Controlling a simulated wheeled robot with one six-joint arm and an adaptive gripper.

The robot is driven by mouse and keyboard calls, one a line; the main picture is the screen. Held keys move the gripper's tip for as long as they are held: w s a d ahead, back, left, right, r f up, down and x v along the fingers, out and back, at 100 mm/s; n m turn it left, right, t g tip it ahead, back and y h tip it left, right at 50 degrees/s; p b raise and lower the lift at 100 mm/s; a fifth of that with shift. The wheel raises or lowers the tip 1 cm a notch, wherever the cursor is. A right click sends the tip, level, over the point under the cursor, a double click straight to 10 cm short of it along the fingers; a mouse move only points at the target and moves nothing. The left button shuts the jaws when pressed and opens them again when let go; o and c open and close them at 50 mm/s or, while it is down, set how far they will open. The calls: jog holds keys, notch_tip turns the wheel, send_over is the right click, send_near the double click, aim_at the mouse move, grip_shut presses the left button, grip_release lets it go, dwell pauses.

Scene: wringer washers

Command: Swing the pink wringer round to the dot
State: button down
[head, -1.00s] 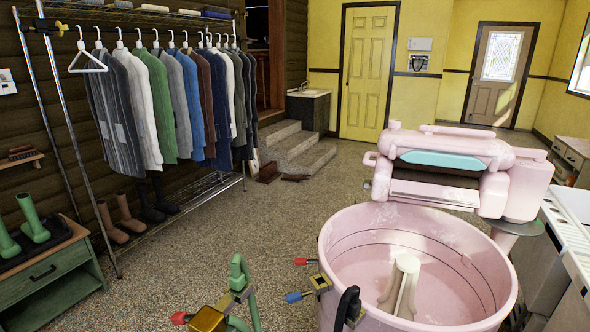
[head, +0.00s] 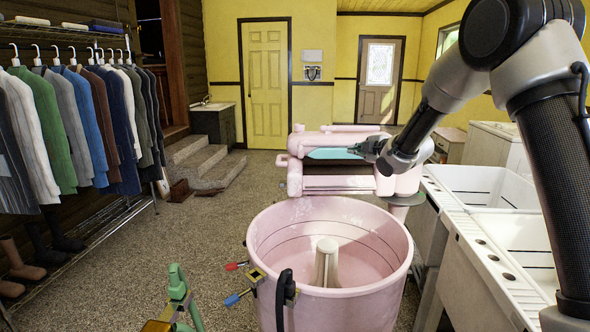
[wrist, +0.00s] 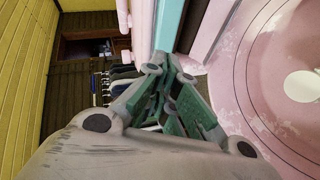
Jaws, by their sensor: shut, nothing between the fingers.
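The pink wringer (head: 330,184) has a teal panel (head: 335,153) on top and stands over the far rim of the round pink tub (head: 268,245). Its right end rests on a post (head: 407,202) beside the tub. My gripper (head: 356,148) is shut and empty, at the right part of the wringer's top by the teal panel. In the wrist view the closed fingers (wrist: 163,62) are close to the pink and teal wringer (wrist: 170,25); whether they touch it, I cannot tell. The pink tub (wrist: 245,80) shows at right there. I cannot make out the dot.
White laundry sinks (head: 470,190) stand right of the tub, under my arm. A clothes rack (head: 85,120) stands at left. The floor (head: 205,240) between is clear.

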jog(key=w+a+f+n+g+y, duration=0.1)
jog(key=w+a+f+n+y, duration=0.1)
jog(key=a+f+n+y, duration=0.8)
jog(key=w+a+m+h, duration=0.1)
jog(key=w+a, duration=0.2)
jog(key=w+a+h, duration=0.1)
jog(key=w+a, duration=0.2)
jog(key=a, duration=0.1)
jog(key=w+a+f+m+h, duration=0.1)
jog(key=w+a, duration=0.2)
jog(key=a, duration=0.1)
jog(key=shift+f+m, duration=0.1)
jog(key=shift+m, duration=0.2)
jog(key=shift+w+a, duration=0.15)
jog(key=shift+w, duration=0.3)
